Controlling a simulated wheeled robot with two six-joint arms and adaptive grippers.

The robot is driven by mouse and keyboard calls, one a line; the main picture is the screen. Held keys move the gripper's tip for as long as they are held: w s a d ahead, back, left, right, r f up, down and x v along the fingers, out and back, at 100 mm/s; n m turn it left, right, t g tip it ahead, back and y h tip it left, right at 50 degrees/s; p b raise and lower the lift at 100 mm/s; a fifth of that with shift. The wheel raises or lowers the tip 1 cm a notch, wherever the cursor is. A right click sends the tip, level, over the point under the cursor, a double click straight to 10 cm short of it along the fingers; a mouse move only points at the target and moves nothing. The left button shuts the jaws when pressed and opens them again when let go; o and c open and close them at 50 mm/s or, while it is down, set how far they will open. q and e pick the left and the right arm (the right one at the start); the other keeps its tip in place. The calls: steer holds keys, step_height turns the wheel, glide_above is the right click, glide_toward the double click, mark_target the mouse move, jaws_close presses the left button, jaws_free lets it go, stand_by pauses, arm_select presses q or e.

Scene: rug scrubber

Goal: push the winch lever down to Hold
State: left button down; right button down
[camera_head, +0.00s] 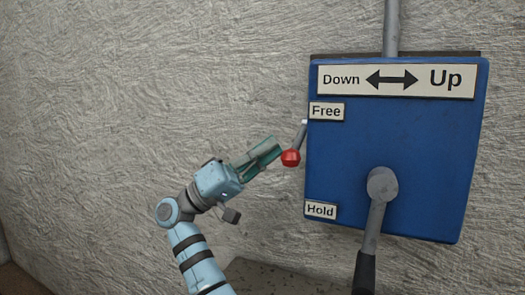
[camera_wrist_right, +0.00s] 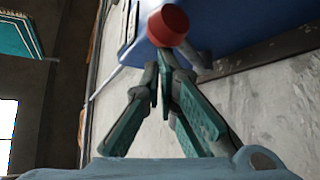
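The winch lever (camera_head: 299,137) is a short grey rod on the left side of the blue box, ending in a red ball knob (camera_head: 291,158). It hangs beside the Free label (camera_head: 326,111), above the Hold label (camera_head: 320,210). My right gripper (camera_head: 272,147) is just left of the knob, its fingers together and nothing seen between them. In the right wrist view the red knob (camera_wrist_right: 167,25) lies just beyond the converging fingertips (camera_wrist_right: 160,72); I cannot tell whether they touch. My left gripper is not in view.
The blue winch box (camera_head: 420,140) carries a Down/Up sign (camera_head: 396,81) on top. A large grey crank (camera_head: 376,222) with a black grip hangs at its front. A grey pole (camera_head: 391,28) rises behind it. A rough plaster wall (camera_head: 120,90) stands behind.

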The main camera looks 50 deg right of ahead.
steer(key=v, duration=0.7)
steer(key=shift+a, duration=0.2)
steer(key=shift+w+f, duration=0.1)
steer(key=shift+w, duration=0.05)
stand_by(0.5)
